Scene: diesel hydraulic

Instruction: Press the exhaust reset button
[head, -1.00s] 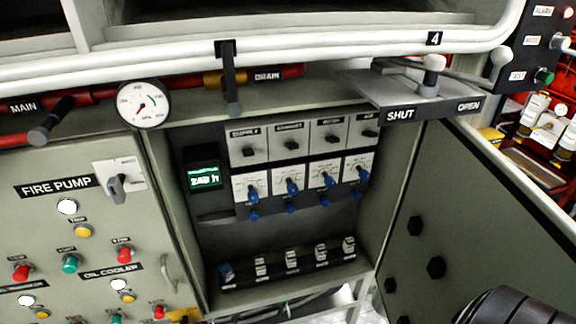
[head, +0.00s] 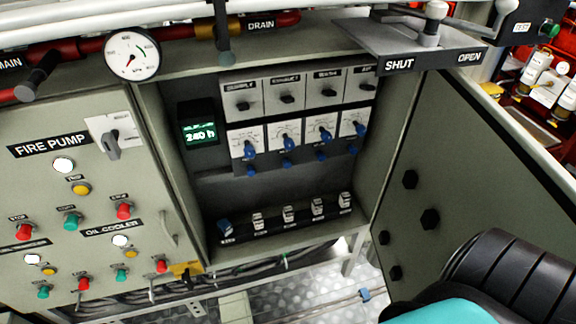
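The open cabinet (head: 180,120) holds a top row of labelled black switches; the second label seems to read exhaust. This exhaust switch (head: 286,98) sits above a blue rotary knob (head: 288,141) on a white dial plate. A small blue button (head: 287,161) is below that knob; similar blue buttons sit under the other columns. The labels are too small to confirm which is the reset button. Neither of my grippers is in view. A black ribbed and teal part at the lower right seems to be my arm.
The cabinet door (head: 470,160) stands open on the right. The SHUT/OPEN lever plate (head: 420,50) juts out above. A lit display (head: 199,132) and a bottom row of small switches (head: 288,214) are inside. The fire pump panel (head: 50,180) is left; a gauge (head: 131,55) is above.

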